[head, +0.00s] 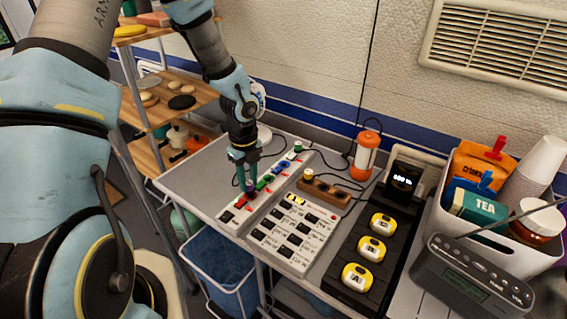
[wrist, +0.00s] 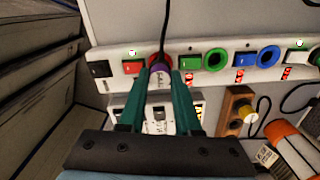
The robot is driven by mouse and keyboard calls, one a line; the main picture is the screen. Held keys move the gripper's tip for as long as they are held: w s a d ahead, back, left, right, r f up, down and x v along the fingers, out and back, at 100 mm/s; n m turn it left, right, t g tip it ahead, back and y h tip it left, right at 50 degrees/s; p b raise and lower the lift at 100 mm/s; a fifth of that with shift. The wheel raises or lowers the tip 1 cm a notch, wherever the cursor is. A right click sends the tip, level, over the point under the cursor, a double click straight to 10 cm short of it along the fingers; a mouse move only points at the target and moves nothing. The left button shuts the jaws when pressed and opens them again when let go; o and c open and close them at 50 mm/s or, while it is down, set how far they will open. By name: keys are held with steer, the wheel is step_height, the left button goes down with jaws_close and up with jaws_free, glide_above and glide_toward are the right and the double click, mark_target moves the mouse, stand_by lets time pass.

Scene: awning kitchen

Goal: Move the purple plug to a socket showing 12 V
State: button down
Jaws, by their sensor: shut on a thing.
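The purple plug (wrist: 160,71), with a dark cable, is between the fingers of my gripper (wrist: 159,82) in the wrist view. In the head view my gripper (head: 246,172) reaches down over the near part of the white socket strip (head: 227,216), with the plug (head: 250,187) at its tips. The plug is at the red-ringed socket; I cannot tell whether it is seated. A green-ringed socket (wrist: 216,60) and a blue-ringed socket (wrist: 268,56) look empty. Small red displays sit below the strip's switches; their numbers are too small to read.
A white switch panel (head: 265,238) lies beside the strip. A wooden block (head: 325,190) holds a yellow plug (wrist: 247,114). An orange lantern (head: 365,156), a black dock with yellow units (head: 357,277), a radio (head: 470,280) and a full white bin (head: 440,216) stand to the right.

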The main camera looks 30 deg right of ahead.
mark_target(248, 183)
steer(key=shift+f+b, duration=0.3)
steer(key=shift+f, duration=0.5)
stand_by(0.9)
steer(key=shift+c, duration=1.4)
jaws_free()
steer(key=shift+r, duration=0.15)
steer(key=shift+r+p, duration=1.7)
steer(key=shift+r, duration=1.7)
